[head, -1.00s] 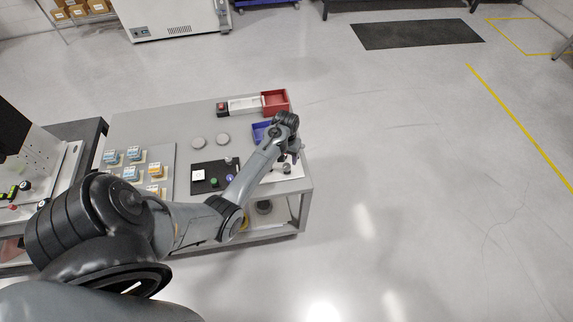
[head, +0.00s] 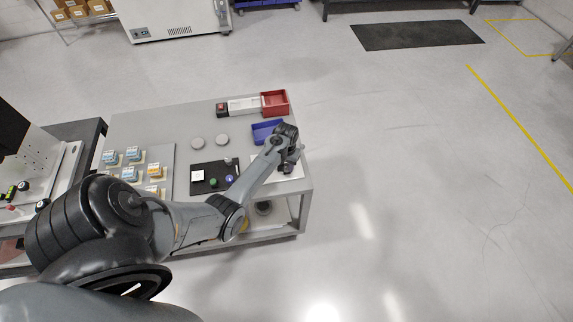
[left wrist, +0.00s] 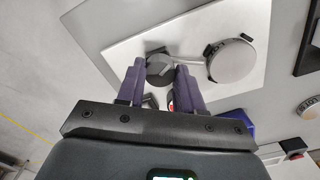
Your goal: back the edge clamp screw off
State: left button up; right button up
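In the left wrist view a dark grey round knob (left wrist: 159,69), which looks like the edge clamp screw, stands on a white plate (left wrist: 194,30). A thin rod runs from it towards a round silver-grey disc in a holder (left wrist: 231,62). My left gripper (left wrist: 160,66) has its two purple fingers apart, one on each side of the knob. I cannot tell whether they touch it. In the head view my left gripper (head: 290,168) is over the white plate (head: 287,176) at the table's right end and hides the knob. My right gripper is not in view.
A blue bin (head: 266,131) is just behind the gripper. A red bin (head: 275,103) is at the back. A black panel with buttons (head: 205,185) and two grey discs (head: 222,139) lie to the left. The floor right of the table is clear.

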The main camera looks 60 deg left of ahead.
pick_arm(q)
jog(key=c, duration=0.5)
